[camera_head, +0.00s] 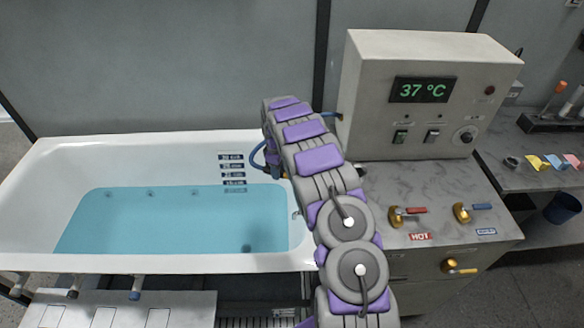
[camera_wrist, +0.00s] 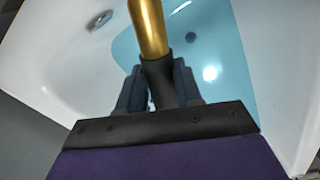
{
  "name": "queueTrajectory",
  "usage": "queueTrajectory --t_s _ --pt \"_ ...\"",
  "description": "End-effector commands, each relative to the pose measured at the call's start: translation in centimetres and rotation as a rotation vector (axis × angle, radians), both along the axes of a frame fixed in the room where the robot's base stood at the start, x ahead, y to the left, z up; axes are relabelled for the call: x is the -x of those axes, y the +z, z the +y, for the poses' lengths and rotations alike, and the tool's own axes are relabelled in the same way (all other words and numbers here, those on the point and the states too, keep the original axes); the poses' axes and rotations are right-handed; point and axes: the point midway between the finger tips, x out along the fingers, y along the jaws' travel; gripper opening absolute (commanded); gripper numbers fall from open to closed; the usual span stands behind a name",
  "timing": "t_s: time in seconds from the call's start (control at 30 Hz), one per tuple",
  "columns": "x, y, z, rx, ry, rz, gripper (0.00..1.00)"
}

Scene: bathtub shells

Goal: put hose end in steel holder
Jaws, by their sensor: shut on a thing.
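My gripper (camera_wrist: 158,92) is shut on the hose end (camera_wrist: 149,28), a brass tube with a black collar, in the wrist view. The tube points away from the gripper over the tub. I cannot make out the steel holder for certain. A small metal fitting (camera_wrist: 99,20) shows on the white tub wall in the wrist view, apart from the tube.
The white bathtub (camera_head: 110,148) holds blue water (camera_head: 170,220). A control box (camera_head: 375,125) reading 37 °C stands on the grey counter (camera_head: 390,180) at right, with hot and cold valves (camera_head: 407,215) in front. Small coloured items lie on the right shelf.

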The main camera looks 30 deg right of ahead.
Motion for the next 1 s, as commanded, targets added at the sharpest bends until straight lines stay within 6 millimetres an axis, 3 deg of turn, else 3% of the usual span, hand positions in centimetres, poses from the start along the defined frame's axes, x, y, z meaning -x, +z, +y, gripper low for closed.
queueTrajectory --t_s 0.33,0.77,1.0 --pt "-2.0 0.1 4.1 -0.001 0.0 -0.001 0.0" --pt "-2.7 0.0 5.3 -0.004 -0.004 -0.003 0.0" --pt "-4.0 -0.1 6.4 -0.027 -0.026 -0.031 0.0"
